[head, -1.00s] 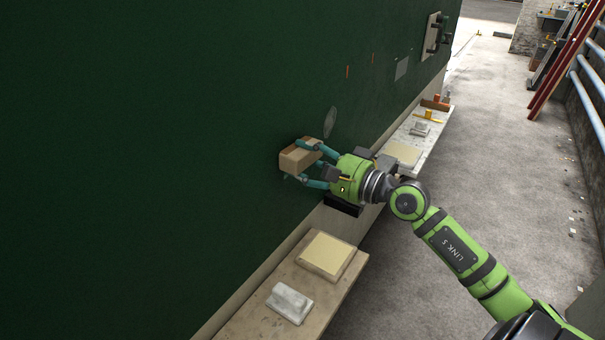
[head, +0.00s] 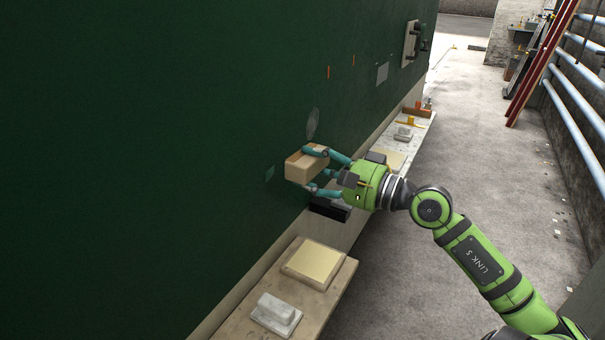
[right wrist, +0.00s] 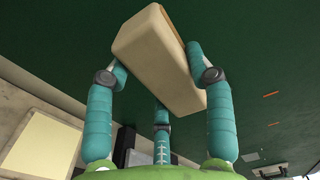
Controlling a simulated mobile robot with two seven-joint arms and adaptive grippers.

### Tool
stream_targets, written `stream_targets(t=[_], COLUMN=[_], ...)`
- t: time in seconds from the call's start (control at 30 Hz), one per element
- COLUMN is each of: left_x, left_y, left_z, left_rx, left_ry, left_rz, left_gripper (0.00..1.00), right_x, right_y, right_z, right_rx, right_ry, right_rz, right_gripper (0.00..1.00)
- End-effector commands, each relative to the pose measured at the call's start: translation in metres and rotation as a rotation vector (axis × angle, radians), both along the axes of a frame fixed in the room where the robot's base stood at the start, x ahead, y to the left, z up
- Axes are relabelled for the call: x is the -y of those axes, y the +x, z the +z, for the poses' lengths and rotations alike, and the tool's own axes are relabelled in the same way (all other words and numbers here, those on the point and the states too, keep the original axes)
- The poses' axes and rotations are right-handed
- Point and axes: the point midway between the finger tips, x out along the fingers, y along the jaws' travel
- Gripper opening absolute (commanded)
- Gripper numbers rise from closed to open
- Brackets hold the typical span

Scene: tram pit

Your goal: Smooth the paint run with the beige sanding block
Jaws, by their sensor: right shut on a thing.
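My right gripper (head: 318,171) is shut on the beige sanding block (head: 305,167), a rectangular block with a tan face. It holds the block in front of the dark green wall panel (head: 150,130); I cannot tell whether a small gap lies between block and panel. The right wrist view shows the block (right wrist: 160,62) tilted between the teal fingers. My left gripper is not in view.
A grey oval patch (head: 313,123) is on the panel above the block. A near ledge (head: 232,322) holds a cream pad (head: 314,263) and a grey-white float (head: 276,313). A farther ledge holds more items. The concrete floor (head: 470,190) at right is mostly clear.

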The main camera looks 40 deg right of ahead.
Motion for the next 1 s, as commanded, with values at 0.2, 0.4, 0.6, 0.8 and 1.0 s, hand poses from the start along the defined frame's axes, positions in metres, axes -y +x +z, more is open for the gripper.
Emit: stream_targets(t=[0.2, 0.4, 0.6, 0.8, 1.0], left_x=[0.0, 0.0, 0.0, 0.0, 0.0], left_y=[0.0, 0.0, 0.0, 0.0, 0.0], left_z=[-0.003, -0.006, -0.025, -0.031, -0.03], left_rx=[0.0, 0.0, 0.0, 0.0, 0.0], left_ry=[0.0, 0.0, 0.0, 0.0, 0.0], left_rz=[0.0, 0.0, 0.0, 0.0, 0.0], left_gripper=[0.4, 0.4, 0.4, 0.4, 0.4], right_x=[0.001, 0.002, 0.009, 0.012, 0.013], right_y=[-0.004, -0.005, -0.021, -0.031, -0.031], right_z=[0.001, -0.001, -0.004, -0.001, 0.001], right_rx=[0.0, 0.001, 0.002, 0.0, 0.0], right_ry=[0.0, 0.0, 0.0, -0.001, 0.0], right_rz=[0.0, -0.001, -0.002, 0.0, 0.0], right_gripper=[0.28, 0.28, 0.28, 0.28, 0.28])
